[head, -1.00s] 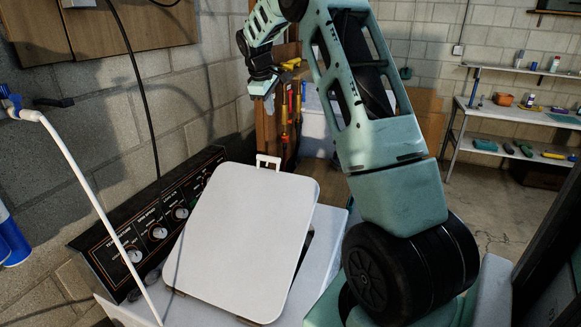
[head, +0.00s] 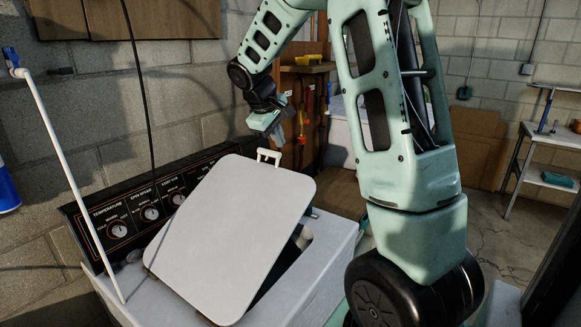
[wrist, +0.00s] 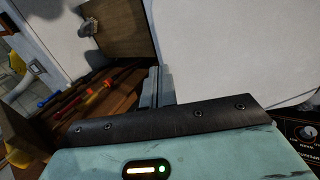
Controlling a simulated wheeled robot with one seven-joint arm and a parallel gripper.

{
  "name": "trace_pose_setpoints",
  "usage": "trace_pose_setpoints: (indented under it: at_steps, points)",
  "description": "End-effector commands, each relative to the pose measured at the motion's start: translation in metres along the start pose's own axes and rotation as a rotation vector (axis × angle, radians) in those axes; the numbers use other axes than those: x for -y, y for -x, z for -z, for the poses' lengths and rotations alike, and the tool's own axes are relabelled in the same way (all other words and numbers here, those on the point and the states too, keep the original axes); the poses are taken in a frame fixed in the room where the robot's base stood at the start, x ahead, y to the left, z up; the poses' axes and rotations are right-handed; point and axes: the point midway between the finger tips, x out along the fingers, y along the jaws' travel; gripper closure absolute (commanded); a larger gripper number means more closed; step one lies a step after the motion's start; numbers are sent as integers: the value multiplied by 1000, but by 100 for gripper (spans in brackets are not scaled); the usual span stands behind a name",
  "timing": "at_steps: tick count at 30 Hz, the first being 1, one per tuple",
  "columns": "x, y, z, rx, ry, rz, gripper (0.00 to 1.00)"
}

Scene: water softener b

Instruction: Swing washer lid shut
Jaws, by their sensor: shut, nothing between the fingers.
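The white washer lid (head: 232,235) is part open, tilted above the white washer top (head: 325,262). A dark gap into the tub shows along its right edge. A small white bracket (head: 268,156) stands at its far edge. My gripper (head: 279,138) is shut and empty, just above and beyond the lid's far edge, near the bracket; in the head view I cannot tell if it touches. In the wrist view the closed fingers (wrist: 156,86) are beside a large white surface (wrist: 235,45), which looks like the lid.
The black control panel (head: 135,213) with knobs runs along the washer's left side by the block wall. A thin white pipe (head: 68,175) rises in front of it. Tools hang on a wooden rack (head: 305,105) behind my gripper. Open floor shows at right.

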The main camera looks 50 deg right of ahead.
Motion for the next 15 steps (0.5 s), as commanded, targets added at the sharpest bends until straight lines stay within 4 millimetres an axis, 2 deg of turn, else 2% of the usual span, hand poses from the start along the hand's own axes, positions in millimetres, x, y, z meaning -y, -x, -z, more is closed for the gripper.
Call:
trace_pose_setpoints:
  at_steps: [9,15]
  points:
    - [-2,-64,-1,6,2,2,100]
    - [-1,-97,-1,4,2,4,100]
